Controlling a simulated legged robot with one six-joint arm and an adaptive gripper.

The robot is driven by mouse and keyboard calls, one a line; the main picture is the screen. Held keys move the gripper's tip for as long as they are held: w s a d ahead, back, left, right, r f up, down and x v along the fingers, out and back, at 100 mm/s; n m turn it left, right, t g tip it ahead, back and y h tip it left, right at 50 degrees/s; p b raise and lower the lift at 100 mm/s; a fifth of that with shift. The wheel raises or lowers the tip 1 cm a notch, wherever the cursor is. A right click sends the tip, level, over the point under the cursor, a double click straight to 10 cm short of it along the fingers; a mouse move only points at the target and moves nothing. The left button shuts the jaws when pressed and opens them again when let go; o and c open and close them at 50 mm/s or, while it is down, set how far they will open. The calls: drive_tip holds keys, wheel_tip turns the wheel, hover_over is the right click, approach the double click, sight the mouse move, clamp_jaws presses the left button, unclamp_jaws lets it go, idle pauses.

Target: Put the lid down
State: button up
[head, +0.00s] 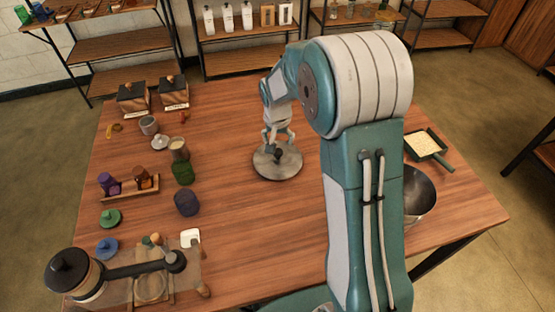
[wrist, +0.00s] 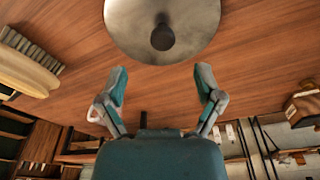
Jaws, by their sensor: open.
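A round grey metal lid (head: 277,166) with a dark knob lies flat on the wooden table, near its middle. My gripper (head: 277,136) is above the lid's knob in the head view. In the wrist view, the lid (wrist: 135,38) and its dark knob (wrist: 162,37) lie beyond the fingertips. My gripper (wrist: 161,80) is open there, its two fingers spread wide with nothing between them. The knob is apart from both fingers.
A metal bowl (head: 420,193) stands at the right, partly hidden by my arm. A green square pan (head: 427,146) with pale contents lies behind it. Jars, small lids and a wooden rack (head: 130,190) fill the left side. The table around the lid is clear.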

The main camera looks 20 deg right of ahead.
sight(277, 151)
drive_tip(key=f, duration=0.2)
drive_tip(key=w+f, duration=0.1)
drive_tip(key=f, duration=0.2)
drive_tip(key=w+f, duration=0.1)
drive_tip(key=f, duration=0.1)
drive_tip(key=shift+d+f, duration=0.2)
drive_tip(key=shift+f, duration=0.15)
clamp_jaws()
